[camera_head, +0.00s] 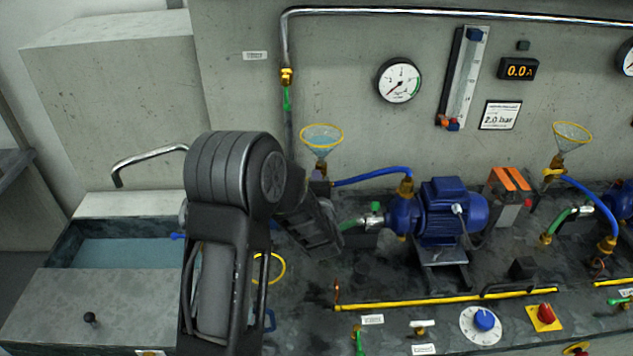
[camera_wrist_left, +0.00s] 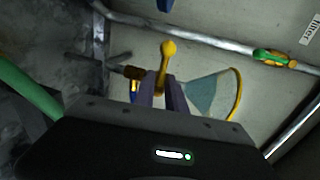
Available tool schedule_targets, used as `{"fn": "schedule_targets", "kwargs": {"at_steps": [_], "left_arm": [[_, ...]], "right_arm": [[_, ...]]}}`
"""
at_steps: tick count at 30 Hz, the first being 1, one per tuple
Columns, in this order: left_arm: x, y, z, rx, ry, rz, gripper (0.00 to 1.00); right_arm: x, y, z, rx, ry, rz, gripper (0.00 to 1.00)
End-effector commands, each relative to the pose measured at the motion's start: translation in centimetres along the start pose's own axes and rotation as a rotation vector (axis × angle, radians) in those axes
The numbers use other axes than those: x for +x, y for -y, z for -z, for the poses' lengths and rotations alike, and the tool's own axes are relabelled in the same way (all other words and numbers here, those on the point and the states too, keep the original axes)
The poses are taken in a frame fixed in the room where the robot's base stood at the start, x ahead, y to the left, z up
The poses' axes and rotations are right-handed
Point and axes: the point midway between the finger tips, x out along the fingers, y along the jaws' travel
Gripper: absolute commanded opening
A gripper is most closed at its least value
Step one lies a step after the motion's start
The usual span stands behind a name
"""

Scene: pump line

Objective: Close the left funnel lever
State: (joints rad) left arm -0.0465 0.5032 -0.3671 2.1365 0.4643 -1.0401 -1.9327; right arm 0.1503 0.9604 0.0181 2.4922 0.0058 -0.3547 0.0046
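The left funnel (camera_head: 322,140) is a clear cone with a yellow rim and bluish liquid, in front of the concrete wall. It also shows in the left wrist view (camera_wrist_left: 207,97). The yellow ball-ended lever (camera_wrist_left: 168,50) stands beside a brass fitting (camera_wrist_left: 132,72). In the head view the lever cannot be made out. My left gripper (camera_head: 318,188) is just below the funnel. In the wrist view its two dark fingers (camera_wrist_left: 160,92) stand on either side of the lever's stem. Whether they press on it is not clear. My right gripper is not in view.
A blue hose (camera_head: 372,176) runs from below the funnel to the blue pump motor (camera_head: 452,210). A steel pipe (camera_head: 284,55) passes close behind the funnel. A second funnel (camera_head: 572,138) stands at right. A water basin (camera_head: 125,253) lies at left.

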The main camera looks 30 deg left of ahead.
Motion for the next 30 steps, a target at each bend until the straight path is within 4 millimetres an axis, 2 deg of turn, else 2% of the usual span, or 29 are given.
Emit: {"fn": "schedule_targets", "kwargs": {"at_steps": [5,16,30], "left_arm": [[0.0,0.0,0.0,-0.001,0.0,0.0,0.3],[-0.7,0.0,0.0,-0.003,-0.001,0.0,0.3],[-7.3,0.0,0.1,-0.002,-0.002,-0.001,0.3]], "right_arm": [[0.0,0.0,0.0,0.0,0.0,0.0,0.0],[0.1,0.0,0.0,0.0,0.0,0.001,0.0],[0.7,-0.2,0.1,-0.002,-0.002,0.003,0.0]]}}
